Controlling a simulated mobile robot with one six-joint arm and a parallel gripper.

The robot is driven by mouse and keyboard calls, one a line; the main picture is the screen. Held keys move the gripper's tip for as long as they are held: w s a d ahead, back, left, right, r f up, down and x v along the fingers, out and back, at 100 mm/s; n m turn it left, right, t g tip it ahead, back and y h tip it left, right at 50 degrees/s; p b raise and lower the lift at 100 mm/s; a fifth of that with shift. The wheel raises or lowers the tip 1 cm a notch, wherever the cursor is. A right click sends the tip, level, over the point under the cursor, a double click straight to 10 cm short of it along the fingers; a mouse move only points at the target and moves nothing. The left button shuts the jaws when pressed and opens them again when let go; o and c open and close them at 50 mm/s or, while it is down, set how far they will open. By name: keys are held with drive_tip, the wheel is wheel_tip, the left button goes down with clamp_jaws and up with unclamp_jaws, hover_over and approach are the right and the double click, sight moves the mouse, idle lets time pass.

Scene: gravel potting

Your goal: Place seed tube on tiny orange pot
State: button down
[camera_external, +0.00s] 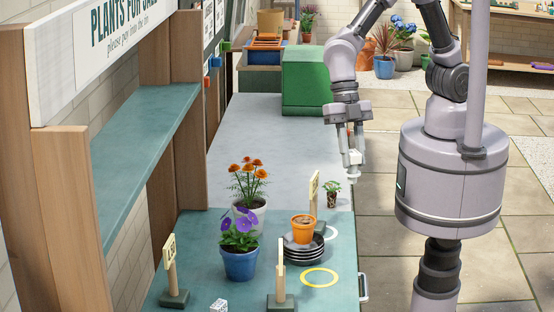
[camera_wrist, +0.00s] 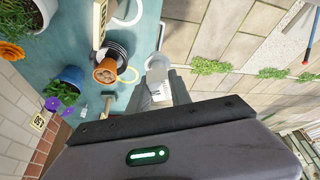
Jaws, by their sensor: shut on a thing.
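The tiny orange pot (camera_external: 303,228) stands upright on a stack of dark saucers (camera_external: 304,249) near the front of the bench. It also shows in the wrist view (camera_wrist: 107,70), left of my gripper. My gripper (camera_external: 354,168) hangs fingers-down beside the bench's right edge, above and to the right of the pot, apart from it. In the wrist view my gripper (camera_wrist: 162,88) is shut on a pale, whitish cylinder (camera_wrist: 157,64), which appears to be the seed tube. My fingers hide part of it, and its contents cannot be made out.
A small seedling (camera_external: 332,190) stands left of my gripper. A blue pot (camera_external: 239,264) with purple flowers and a white pot (camera_external: 250,211) with orange flowers stand left of the saucers. Sign stands (camera_external: 281,290) are nearby. A yellow ring (camera_external: 320,277) marks the bench.

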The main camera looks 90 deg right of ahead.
hover_over(303, 219)
drive_tip(key=f, duration=0.2)
wheel_tip(303, 219, down, 3)
drive_tip(key=shift+f+b, duration=0.1)
drive_tip(key=shift+b, duration=0.4)
drive_tip(key=c, duration=1.2)
unclamp_jaws()
drive_tip(key=shift+o, duration=0.2)
